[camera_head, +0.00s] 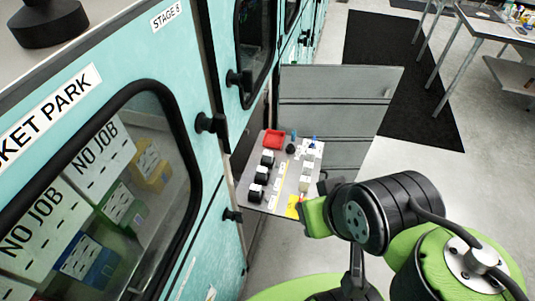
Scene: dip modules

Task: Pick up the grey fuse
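A grey panel (257,199) reaches out from an opening in the teal cabinet, at the middle of the view. It carries black round parts in a row on its left and a column of small pale modules (308,165) on its right. I cannot tell which small part is the grey fuse at this size. My green gripper (306,207) is at the panel's front right corner, beside a yellow patch (293,206). Its fingertips are small and partly hidden by the arm, so I cannot see whether it is open or holding something.
The teal cabinet (180,110) with protruding black knobs fills the left. A table (490,25) is at the far right.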

